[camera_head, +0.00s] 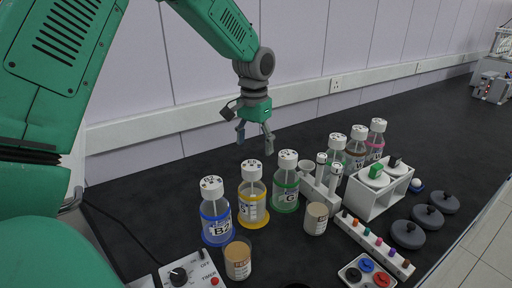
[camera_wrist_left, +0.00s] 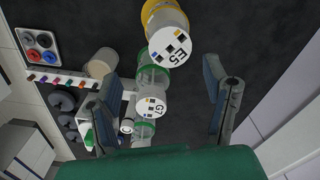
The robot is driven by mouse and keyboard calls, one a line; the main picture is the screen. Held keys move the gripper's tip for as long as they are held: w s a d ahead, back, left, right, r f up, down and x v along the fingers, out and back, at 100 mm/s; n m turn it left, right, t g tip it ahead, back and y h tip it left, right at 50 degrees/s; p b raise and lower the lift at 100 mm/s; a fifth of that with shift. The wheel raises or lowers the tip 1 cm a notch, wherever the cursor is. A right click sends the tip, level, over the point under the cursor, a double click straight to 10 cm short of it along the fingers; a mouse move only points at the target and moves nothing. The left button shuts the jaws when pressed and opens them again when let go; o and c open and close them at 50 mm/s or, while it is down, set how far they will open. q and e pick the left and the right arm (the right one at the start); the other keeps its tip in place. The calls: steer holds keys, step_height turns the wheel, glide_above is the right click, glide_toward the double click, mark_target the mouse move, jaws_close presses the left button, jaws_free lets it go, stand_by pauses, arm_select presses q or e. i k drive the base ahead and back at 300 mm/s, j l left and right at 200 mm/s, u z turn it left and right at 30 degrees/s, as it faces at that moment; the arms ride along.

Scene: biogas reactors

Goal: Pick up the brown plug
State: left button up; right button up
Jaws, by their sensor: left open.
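A white strip (camera_head: 374,240) holds a row of several small coloured plugs on the black bench, right of the middle in the head view. The row also shows at the left of the left wrist view, as a white strip (camera_wrist_left: 62,74). My left gripper (camera_head: 255,139) is open and empty, pointing down above the back of the bench, behind the bottles and well away from the strip. My right gripper is not in view.
Capped bottles with blue (camera_head: 215,212), yellow (camera_head: 253,194) and green (camera_head: 286,182) bases stand between the gripper and the bench front. A white rack (camera_head: 378,196), a beige-filled jar (camera_head: 316,219) and dark grey discs (camera_head: 407,234) surround the strip.

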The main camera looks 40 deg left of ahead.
mark_target(406, 262)
steer(key=k+l, duration=0.55)
steer(key=l, duration=0.2)
steer(key=k+l, duration=0.6)
steer(key=l, duration=0.1)
